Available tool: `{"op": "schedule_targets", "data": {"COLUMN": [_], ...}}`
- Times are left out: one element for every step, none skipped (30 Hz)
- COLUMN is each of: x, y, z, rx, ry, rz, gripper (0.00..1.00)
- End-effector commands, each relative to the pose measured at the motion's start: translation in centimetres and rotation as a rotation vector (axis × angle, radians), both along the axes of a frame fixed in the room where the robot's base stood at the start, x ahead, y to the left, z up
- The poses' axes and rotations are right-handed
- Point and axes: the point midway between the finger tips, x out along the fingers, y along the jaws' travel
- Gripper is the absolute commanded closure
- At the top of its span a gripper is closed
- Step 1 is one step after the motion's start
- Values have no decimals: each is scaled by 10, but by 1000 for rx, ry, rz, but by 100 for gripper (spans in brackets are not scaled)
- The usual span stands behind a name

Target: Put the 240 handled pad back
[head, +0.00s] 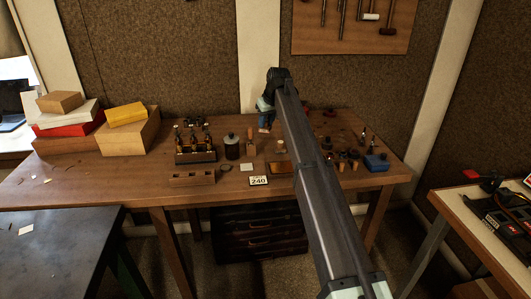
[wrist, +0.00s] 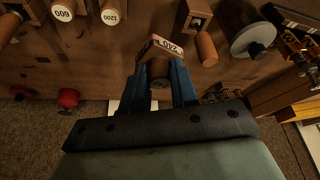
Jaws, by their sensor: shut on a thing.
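My gripper (head: 265,121) has blue fingers and is above the back-middle of the table. In the wrist view (wrist: 160,78) its fingers are shut on a short brown round piece (wrist: 160,82), which looks like the handle of the 240 handled pad. The rest of the pad is hidden by the fingers. A white label card reading 240 (head: 259,180) stands near the table's front edge, in front of and below my gripper. It shows upside down just past the fingertips in the wrist view (wrist: 167,45).
Round pieces marked 600 (wrist: 62,12) and 1200 (wrist: 110,12) stand at the wrist view's upper left. A blue box (head: 376,162) is at right.

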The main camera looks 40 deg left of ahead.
Motion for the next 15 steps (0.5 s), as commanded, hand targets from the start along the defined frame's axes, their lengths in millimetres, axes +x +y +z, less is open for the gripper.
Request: {"op": "schedule_targets", "data": {"x": [0, -1, -1, -1, -1, -1, -1, -2, -1, -1, -1, -1, -1, -1, -1], "y": [0, -1, -1, -1, -1, -2, -2, -2, -2, -2, -2, -2, -2, -2, -2], "z": [-2, -3, -6, -9, -13, -18, -22, -27, -34, -39, -44, -50, -54, -57, -60], "rx": [-1, -2, -3, -3, -3, -4, -4, -4, -5, -4, -4, -4, -4, -4, -4], "ry": [-3, -5, -6, -7, -7, -7, -7, -7, -6, -6, -6, -6, -6, -6, -7], "rz": [10, 15, 19, 21, 21, 21, 21, 21, 21, 20, 20, 20, 20, 20, 19], "gripper": [100, 100, 100, 100, 100, 100, 100, 100, 100, 100, 100, 100, 100, 100, 100]}}
